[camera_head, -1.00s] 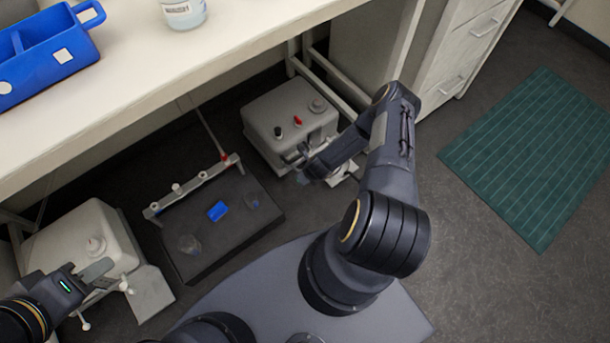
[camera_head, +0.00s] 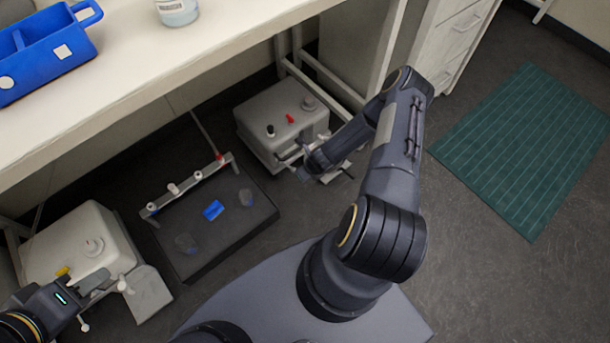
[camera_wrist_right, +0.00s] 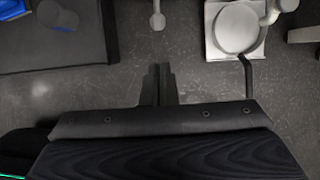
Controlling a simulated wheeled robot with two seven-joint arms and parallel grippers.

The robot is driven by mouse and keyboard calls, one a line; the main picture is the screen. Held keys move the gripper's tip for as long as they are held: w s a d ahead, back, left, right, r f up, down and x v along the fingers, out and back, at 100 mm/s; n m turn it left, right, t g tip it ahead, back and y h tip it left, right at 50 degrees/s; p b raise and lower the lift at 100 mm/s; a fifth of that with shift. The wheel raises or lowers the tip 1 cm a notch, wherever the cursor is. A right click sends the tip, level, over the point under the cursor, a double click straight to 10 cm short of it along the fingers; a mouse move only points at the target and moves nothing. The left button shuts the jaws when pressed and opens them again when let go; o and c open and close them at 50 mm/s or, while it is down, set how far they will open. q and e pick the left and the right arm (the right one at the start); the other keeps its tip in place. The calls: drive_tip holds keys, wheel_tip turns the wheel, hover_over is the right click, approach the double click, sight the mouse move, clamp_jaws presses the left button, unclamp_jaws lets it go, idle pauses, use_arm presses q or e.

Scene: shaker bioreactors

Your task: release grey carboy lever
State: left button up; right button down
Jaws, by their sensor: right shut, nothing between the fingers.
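The grey carboy (camera_head: 283,118), a boxy vessel with black and red caps on top, stands on the floor under the bench. A pale stand with a round white plate (camera_wrist_right: 237,28) is at the upper right of the right wrist view, with a black lever-like rod (camera_wrist_right: 245,75) below it. My right gripper (camera_wrist_right: 158,80) is shut and empty, left of that rod and apart from it. In the head view it is beside the carboy's front, partly hidden by my arm. My left gripper (camera_head: 97,281) is beside the cream carboy (camera_head: 80,240); its finger gap is unclear.
A dark platform (camera_head: 180,250) with a blue piece (camera_head: 214,210) lies between the carboys. A green mat (camera_head: 525,150) lies at right.

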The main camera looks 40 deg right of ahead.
drive_tip(key=shift+s+r, duration=0.1)
drive_tip(key=shift+r, duration=0.9)
drive_tip(key=w+a+r+n+t+y, duration=0.1)
drive_tip(key=w+r+n, duration=0.1)
drive_tip(key=r+n, duration=0.95)
drive_tip(key=w+a+r+n+t+y, duration=0.1)
drive_tip(key=w+a+r+n, duration=0.2)
drive_tip(key=r, duration=1.6)
drive_tip(key=s+a+r+n, duration=0.4)
drive_tip(key=s+r+n, duration=0.7)
drive_tip(key=r, duration=0.4)
drive_tip(key=s+a+r+n+y, duration=0.1)
drive_tip(key=s+a+n, duration=0.1)
drive_tip(key=s+n, duration=0.35)
drive_tip(key=s+a+r+n, duration=0.1)
drive_tip(key=s+r+n, duration=0.1)
drive_tip(key=s, duration=0.6)
wheel_tip(320, 180, up, 21)
drive_tip(key=p, duration=2.1)
drive_tip(key=shift+a+f+g, duration=0.2)
drive_tip(key=shift+a+g, duration=0.05)
drive_tip(key=shift+g, duration=0.15)
